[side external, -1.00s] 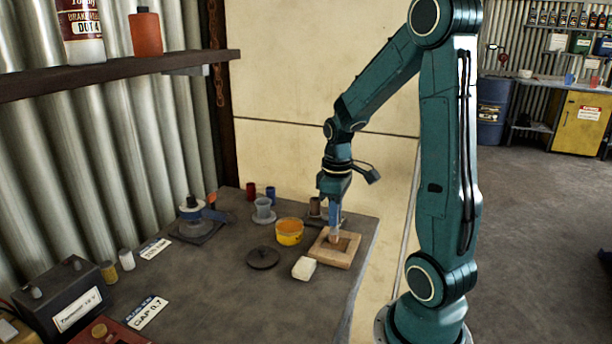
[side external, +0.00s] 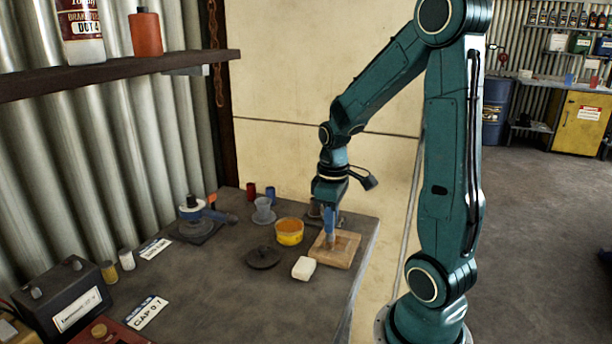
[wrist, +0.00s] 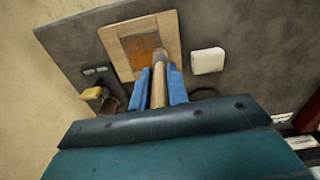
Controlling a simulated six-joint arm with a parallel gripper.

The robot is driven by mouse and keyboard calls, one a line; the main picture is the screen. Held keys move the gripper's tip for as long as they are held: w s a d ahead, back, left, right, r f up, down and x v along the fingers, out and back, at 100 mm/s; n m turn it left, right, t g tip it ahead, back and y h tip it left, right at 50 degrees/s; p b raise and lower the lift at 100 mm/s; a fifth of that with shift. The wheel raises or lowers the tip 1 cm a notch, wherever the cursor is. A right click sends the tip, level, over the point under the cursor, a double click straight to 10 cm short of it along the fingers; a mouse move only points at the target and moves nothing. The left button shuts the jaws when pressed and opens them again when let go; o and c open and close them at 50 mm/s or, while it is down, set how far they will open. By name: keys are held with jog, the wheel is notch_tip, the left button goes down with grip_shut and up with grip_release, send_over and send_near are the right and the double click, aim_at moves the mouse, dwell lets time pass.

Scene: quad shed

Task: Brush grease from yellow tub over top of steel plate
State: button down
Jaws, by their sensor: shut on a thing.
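My gripper (side external: 330,236) is shut on a brush with a wooden handle, and its blue fingers (wrist: 160,88) flank the handle (wrist: 159,88) in the wrist view. The brush head (wrist: 160,58) is at the steel plate (wrist: 130,45), which lies inside a wooden frame (side external: 345,252). Contact is hard to confirm. An orange-brown patch covers part of the plate in the wrist view; grease and reflection cannot be told apart. The yellow tub (side external: 289,238), with orange-yellow grease inside, stands open and upright left of the frame in the side view.
A white block (side external: 304,268) and a dark round lid (side external: 263,258) lie near the frame and tub. A grey cup (side external: 263,208) and small red and blue containers stand behind. The bench edge is close to the frame's right. The bench's front middle is clear.

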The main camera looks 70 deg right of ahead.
jog(key=shift+a, duration=0.45)
jog(key=shift+r, duration=4.1)
jog(key=shift+s, duration=0.1)
jog(key=shift+s+f, duration=0.35)
jog(key=shift+f, duration=0.85)
jog(key=shift+s+f, duration=0.3)
jog(key=shift+f, duration=0.95)
jog(key=shift+s+f, duration=0.35)
jog(key=shift+f, duration=0.85)
jog(key=shift+d+f, duration=0.2)
jog(key=shift+d, duration=0.7)
jog(key=shift+d+f, duration=0.2)
jog(key=shift+d, duration=2.4)
jog(key=shift+a, duration=3.55)
notch_tip(320, 180, up, 8)
